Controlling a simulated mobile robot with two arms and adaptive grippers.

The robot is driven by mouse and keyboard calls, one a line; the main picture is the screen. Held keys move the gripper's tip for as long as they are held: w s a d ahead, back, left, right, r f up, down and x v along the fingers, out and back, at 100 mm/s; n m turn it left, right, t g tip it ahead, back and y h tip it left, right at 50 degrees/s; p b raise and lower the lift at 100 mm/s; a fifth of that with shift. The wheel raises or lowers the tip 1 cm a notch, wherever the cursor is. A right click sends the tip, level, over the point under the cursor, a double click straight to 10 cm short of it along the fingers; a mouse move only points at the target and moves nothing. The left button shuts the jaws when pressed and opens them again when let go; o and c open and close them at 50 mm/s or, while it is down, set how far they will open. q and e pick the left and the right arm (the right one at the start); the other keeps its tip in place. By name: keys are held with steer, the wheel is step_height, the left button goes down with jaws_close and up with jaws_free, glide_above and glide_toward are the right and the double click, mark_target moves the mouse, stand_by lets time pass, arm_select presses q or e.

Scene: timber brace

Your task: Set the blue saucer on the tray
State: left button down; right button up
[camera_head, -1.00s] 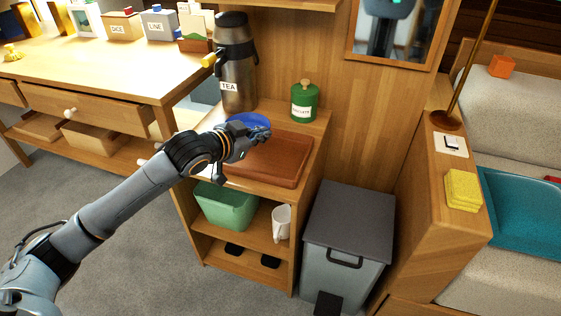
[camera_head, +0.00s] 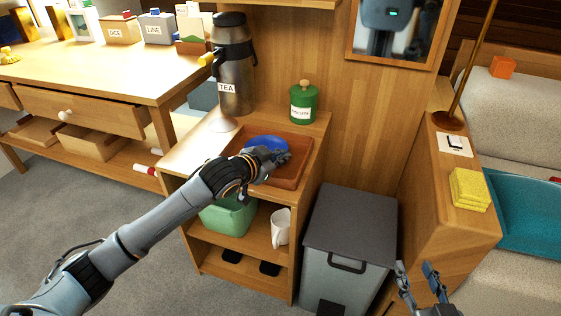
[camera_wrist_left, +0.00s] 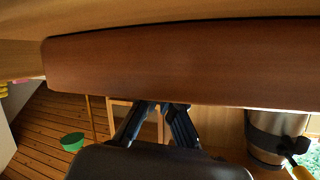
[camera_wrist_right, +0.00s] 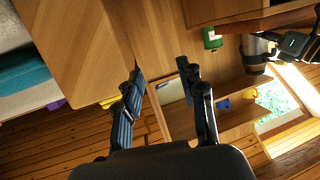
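The blue saucer (camera_head: 263,143) is over the brown tray (camera_head: 297,179) on the cabinet top, near the tray's back left part. My left gripper (camera_head: 284,158) is at the saucer's near right edge. Its fingers appear closed on the rim, but the fingertips are small here. In the left wrist view the tray's side (camera_wrist_left: 180,65) fills the top. The fingers (camera_wrist_left: 160,106) converge by its edge, and the saucer does not show there. Whether the saucer touches the tray floor is unclear.
A steel tea flask (camera_head: 236,80) stands behind the tray on the left, a green canister (camera_head: 304,104) behind it. A green tub (camera_head: 228,217) and white mug (camera_head: 281,228) sit on the shelf below. A grey bin (camera_head: 345,235) stands right of the cabinet.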

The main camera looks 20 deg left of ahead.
arm_select(q)
steer(key=shift+f, duration=0.25)
arm_select(e)
steer(key=shift+w+a+r+t, duration=0.2)
steer(key=shift+r+t, duration=0.2)
steer(key=shift+r, duration=0.25)
arm_select(q)
steer(key=c, duration=1.5)
jaws_free()
